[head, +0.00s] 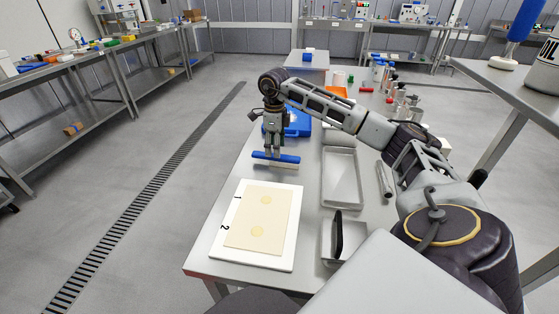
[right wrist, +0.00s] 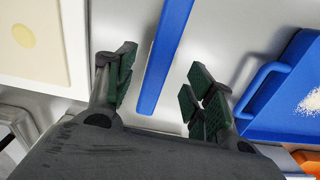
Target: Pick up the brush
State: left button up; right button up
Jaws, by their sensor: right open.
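The brush, a long blue bar with a pale lower edge (head: 276,157), lies on the steel table just beyond the white board. In the right wrist view its blue bar (right wrist: 166,45) runs between my two fingers. My right gripper (head: 273,148) is open and points down over the middle of the brush. In the right wrist view its green-padded fingers (right wrist: 158,82) stand apart on either side of the bar. I cannot tell whether they touch it. My left gripper is not in view.
A white board (head: 286,262) with a pale dough sheet (head: 252,215) lies in front of the brush. A blue tray (right wrist: 285,125) holding white powder is just behind the gripper. Metal trays (head: 341,182) are to the right. Bare tabletop (head: 222,178) lies left of the brush.

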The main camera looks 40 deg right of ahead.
aim_at(276, 160)
jog(key=shift+f, duration=0.4)
notch_tip(276, 160, down, 3)
jog(key=shift+s+r+b, duration=0.1)
jog(key=shift+s+b, duration=0.05)
jog(key=shift+b, duration=0.35)
jog(key=shift+f, duration=0.75)
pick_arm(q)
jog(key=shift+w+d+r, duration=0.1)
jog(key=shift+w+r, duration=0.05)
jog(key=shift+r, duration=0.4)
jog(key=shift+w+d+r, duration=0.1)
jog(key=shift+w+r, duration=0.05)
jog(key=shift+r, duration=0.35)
pick_arm(e)
jog(key=c, duration=0.7)
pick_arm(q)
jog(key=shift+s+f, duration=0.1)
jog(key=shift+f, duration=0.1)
pick_arm(e)
jog(key=c, duration=0.4)
